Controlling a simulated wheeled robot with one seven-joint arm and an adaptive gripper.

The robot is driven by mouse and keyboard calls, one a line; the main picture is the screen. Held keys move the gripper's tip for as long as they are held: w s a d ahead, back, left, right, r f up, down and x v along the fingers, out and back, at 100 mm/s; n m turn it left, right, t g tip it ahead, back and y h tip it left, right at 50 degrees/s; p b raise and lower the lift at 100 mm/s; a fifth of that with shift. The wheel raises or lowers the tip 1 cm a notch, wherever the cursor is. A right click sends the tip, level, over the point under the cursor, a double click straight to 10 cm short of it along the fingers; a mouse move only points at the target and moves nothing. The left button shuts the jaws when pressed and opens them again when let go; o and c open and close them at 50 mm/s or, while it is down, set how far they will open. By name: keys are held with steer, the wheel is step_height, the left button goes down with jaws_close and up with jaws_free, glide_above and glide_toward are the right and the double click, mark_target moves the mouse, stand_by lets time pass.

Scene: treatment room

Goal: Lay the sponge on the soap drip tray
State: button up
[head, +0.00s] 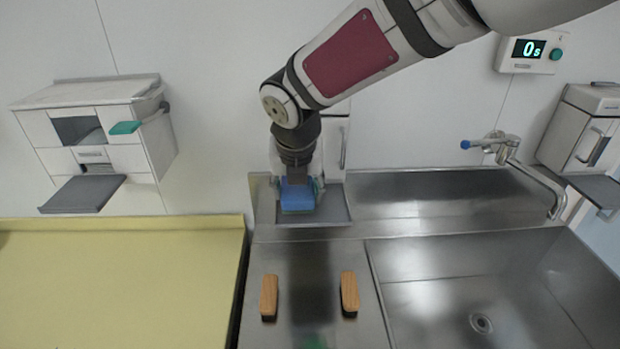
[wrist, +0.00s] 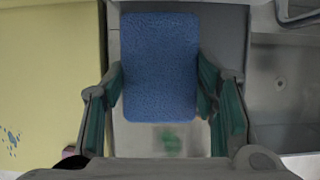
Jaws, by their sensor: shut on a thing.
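The blue sponge (head: 297,197) is held in my gripper (head: 298,183). In the wrist view the sponge (wrist: 160,60) sits upright in the picture, with a green-padded finger on each side. The grey soap drip tray (head: 336,207) is at the back of the steel counter, below a white wall dispenser (head: 336,135) partly hidden by my arm. The sponge is over the tray's left part; I cannot tell if it touches. In the wrist view, the dark tray (wrist: 228,45) shows to the right of the sponge.
Two wooden blocks (head: 269,296) (head: 349,292) lie on the counter in front. A sink with a tap (head: 515,160) is at right. A yellow surface (head: 110,285) is at left. Wall dispensers with trays hang left (head: 82,193) and right (head: 590,125). A timer (head: 531,52) shows 0s.

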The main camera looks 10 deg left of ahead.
mark_target(297, 197)
steer(key=shift+w+f, duration=0.1)
steer(key=shift+f, duration=0.65)
steer(key=o, duration=0.7)
steer(key=shift+f, duration=0.1)
steer(key=v, duration=0.7)
steer(key=shift+r, duration=0.35)
